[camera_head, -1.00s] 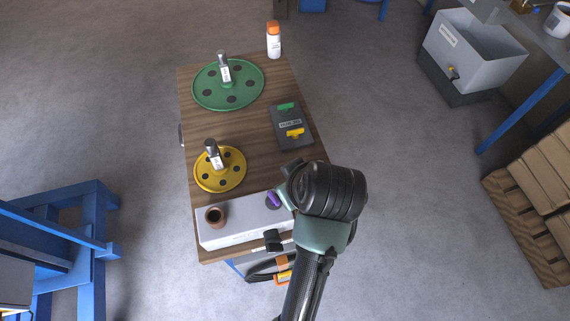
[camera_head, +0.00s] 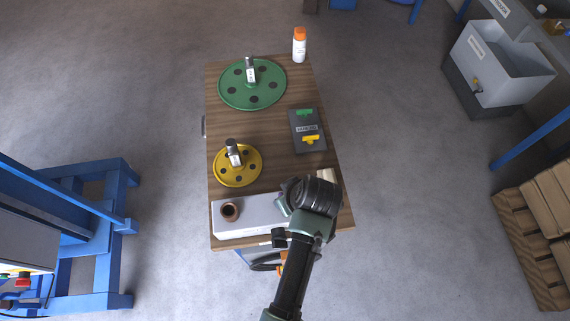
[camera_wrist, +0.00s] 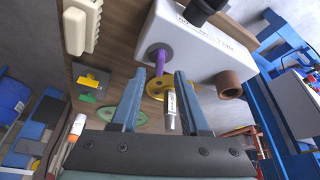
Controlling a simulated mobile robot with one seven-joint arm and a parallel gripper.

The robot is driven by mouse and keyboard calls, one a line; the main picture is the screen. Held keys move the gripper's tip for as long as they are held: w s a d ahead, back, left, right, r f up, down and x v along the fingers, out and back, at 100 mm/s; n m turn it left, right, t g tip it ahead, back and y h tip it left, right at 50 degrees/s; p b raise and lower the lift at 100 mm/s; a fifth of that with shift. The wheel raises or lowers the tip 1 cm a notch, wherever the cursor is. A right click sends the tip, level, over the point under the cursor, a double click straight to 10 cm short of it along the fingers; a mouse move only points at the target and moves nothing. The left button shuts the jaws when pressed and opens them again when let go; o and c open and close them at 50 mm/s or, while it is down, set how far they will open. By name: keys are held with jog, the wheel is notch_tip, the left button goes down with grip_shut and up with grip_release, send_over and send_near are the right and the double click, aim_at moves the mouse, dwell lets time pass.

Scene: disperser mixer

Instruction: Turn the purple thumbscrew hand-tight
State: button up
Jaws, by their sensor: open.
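The purple thumbscrew (camera_wrist: 159,60) sticks out from the side of a pale grey housing (camera_wrist: 207,42) in the wrist view. My gripper (camera_wrist: 159,74) is open, with one finger on either side of the thumbscrew in the picture. The thumbscrew appears just beyond the fingertips; I cannot tell whether they touch it or how deep it sits. In the head view the housing (camera_head: 258,212) lies along the near edge of the wooden table (camera_head: 275,150), and my wrist hides the thumbscrew.
A brown cup-like collar (camera_head: 230,211) is on the housing's left end. A yellow disc (camera_head: 222,179), a green disc (camera_head: 235,96) and a dark plate with green and yellow tabs (camera_head: 308,140) lie beyond. A white bottle with an orange cap (camera_head: 299,48) stands at the far edge.

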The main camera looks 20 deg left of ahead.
jog(key=shift+x, duration=1.55)
grip_shut()
